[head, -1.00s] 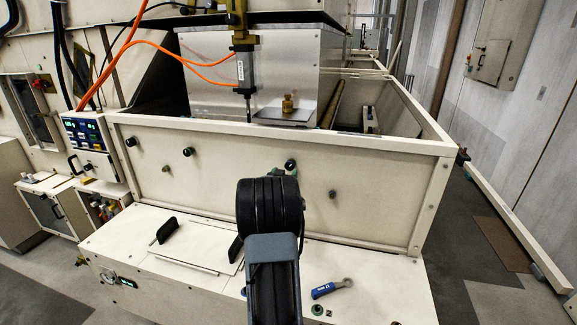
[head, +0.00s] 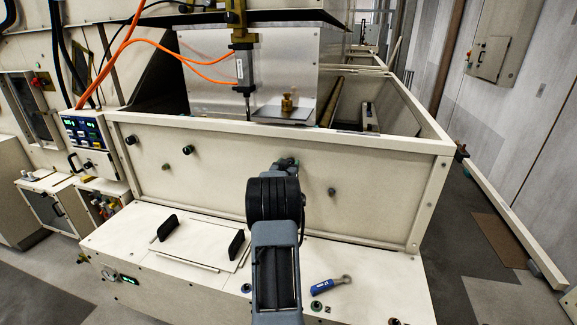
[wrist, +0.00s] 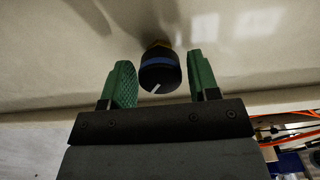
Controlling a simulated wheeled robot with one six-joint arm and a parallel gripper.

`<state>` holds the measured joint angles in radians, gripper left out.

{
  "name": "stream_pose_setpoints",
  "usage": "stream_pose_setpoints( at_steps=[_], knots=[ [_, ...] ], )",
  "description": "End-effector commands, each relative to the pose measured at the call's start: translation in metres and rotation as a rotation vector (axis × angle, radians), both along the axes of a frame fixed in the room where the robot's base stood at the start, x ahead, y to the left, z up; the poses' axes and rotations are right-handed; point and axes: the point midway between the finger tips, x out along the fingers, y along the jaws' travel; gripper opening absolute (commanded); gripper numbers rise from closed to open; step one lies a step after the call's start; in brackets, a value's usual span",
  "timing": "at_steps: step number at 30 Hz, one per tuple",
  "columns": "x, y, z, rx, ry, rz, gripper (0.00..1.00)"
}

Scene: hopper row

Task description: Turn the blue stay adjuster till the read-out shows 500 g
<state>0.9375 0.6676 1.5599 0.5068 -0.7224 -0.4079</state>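The blue stay adjuster (wrist: 159,62) is a black knob with a blue band and a white pointer line, on a brass-coloured fitting in the cream panel. In the wrist view it sits between the green fingers of my gripper (wrist: 161,80). The fingers are open, with a gap on both sides of the knob. In the head view my gripper (head: 285,164) is at the front panel, mostly behind my wrist, which hides the knob. A display box (head: 84,128) with lit blue windows hangs at the left; its figures are too small to read.
Other knobs (head: 187,150) and (head: 331,191) sit on the same panel (head: 225,178). A brass weight (head: 288,104) stands on a plate above. A blue-handled tool (head: 324,287) and black handles (head: 238,243) are on the ledge below.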

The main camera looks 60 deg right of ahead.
Motion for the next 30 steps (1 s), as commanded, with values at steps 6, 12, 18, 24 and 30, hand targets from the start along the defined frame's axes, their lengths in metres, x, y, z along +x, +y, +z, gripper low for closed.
stream_pose_setpoints(
  at_steps=[6, 12, 18, 24, 30],
  knots=[
    [0.0000, 0.0002, 0.0001, 0.000, 0.000, 0.000, 0.34],
    [-0.0001, 0.0002, 0.0001, 0.000, 0.000, 0.000, 0.16],
    [0.0000, 0.0001, -0.0009, -0.024, 0.075, 0.000, 0.16],
    [0.0000, 0.0001, -0.0002, -0.028, 0.091, -0.001, 0.16],
    [-0.0001, 0.0001, -0.0002, -0.027, 0.090, -0.001, 0.50]
  ],
)
